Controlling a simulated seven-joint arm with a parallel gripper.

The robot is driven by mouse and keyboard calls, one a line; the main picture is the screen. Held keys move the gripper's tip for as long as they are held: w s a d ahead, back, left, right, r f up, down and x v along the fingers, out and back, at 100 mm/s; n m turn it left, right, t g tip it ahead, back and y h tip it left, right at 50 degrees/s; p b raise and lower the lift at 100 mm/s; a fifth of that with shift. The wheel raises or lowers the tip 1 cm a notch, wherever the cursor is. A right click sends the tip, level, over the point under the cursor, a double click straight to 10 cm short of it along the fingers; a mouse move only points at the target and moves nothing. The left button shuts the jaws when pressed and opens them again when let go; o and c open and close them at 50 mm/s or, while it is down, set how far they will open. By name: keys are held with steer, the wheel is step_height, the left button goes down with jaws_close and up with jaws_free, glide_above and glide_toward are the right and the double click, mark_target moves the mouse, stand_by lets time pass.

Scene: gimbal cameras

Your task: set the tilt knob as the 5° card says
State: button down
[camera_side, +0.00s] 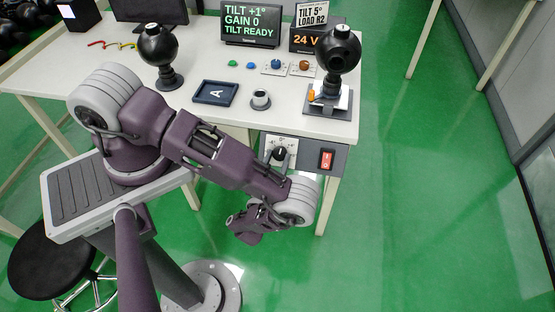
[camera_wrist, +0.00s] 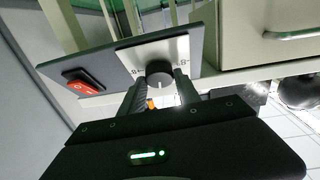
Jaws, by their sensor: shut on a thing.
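The dark tilt knob (camera_wrist: 159,72) sits on a white scale plate in the wrist view, with figures like 8 at its sides. My gripper (camera_wrist: 160,86) has a finger on each side of it and is shut on it. The knob (camera_side: 279,153) also shows on the front panel in the side view; my fingertips cannot be made out there. The knob's exact pointer angle is too small to read. The card (camera_side: 311,15) reads TILT 5° LOAD R2. The screen (camera_side: 250,23) reads TILT +1°, GAIN 0, TILT READY.
A red rocker switch (camera_wrist: 80,87) is on the same panel beside the knob. Above, the table carries two black gimbal heads (camera_side: 158,45), a framed letter A (camera_side: 215,93) and small coloured knobs. The green floor to the right is clear.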

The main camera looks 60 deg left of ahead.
steer(key=m+h, duration=0.1)
steer(key=m, duration=0.1)
steer(key=m+t+h, duration=0.1)
steer(key=m, duration=0.1)
steer(key=m+h, duration=0.1)
steer(key=m, duration=0.2)
steer(key=shift+s+a+r+h, duration=0.1)
steer(key=shift+s+a+h, duration=0.05)
steer(key=shift+a+h, duration=0.2)
steer(key=shift+r+m+h, duration=0.1)
steer(key=shift+m+h, duration=0.6)
steer(key=shift+m, duration=0.65)
steer(key=shift+r+m+h, duration=0.1)
steer(key=shift+m+h, duration=0.55)
steer(key=shift+m, duration=0.7)
steer(key=c, duration=0.9)
jaws_free()
steer(key=shift+f, duration=0.1)
